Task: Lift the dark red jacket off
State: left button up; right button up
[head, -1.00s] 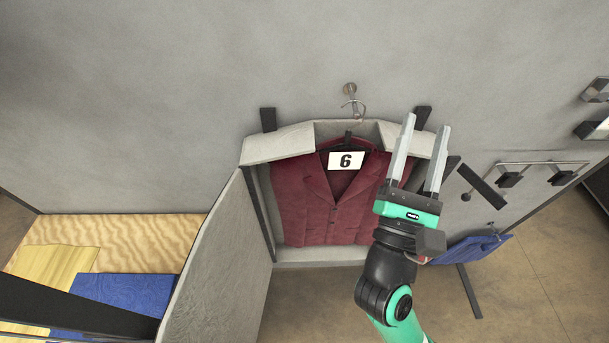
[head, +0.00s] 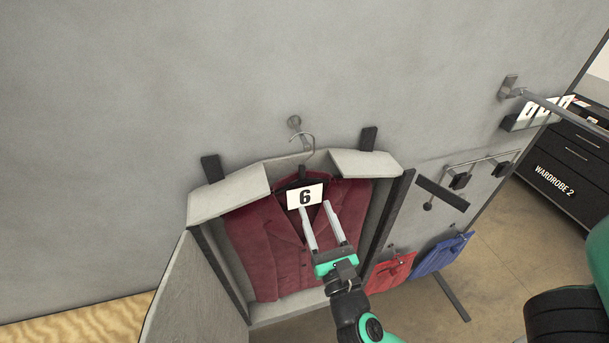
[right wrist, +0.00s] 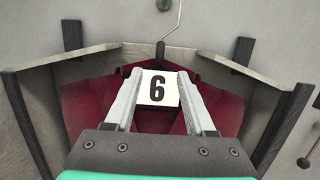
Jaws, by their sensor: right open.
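The dark red jacket (head: 257,245) hangs in an opened grey garment bag (head: 228,193) against the wall. It also shows in the right wrist view (right wrist: 92,112). A white card with a 6 (head: 298,196) sits at its collar. A metal hanger hook (head: 308,141) rises above the bag, by a round wall peg (head: 294,122). My right gripper (head: 316,204) is open and empty in front of the jacket's chest, its fingertips at the card's lower edge. In the right wrist view the fingers flank the card (right wrist: 157,88). My left gripper is out of view.
The bag's front flap (head: 190,295) hangs open to the left. Red cloth (head: 390,272) and blue cloth (head: 441,255) hang to the right, below a small rail (head: 482,166). A dark drawer cabinet (head: 565,150) stands far right. The wall above is clear.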

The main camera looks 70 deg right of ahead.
aim_at(303, 171)
jog(key=p+x, duration=0.3)
jog(key=x, duration=0.7)
jog(key=shift+w+d+r, duration=0.1)
jog(key=shift+d+r, duration=0.05)
jog(key=shift+w+d, duration=0.35)
grip_shut()
jog(key=shift+r, duration=0.15)
dwell(0.9)
jog(key=shift+r+p, duration=0.55)
jog(key=shift+p, duration=0.35)
jog(key=shift+a, duration=0.1)
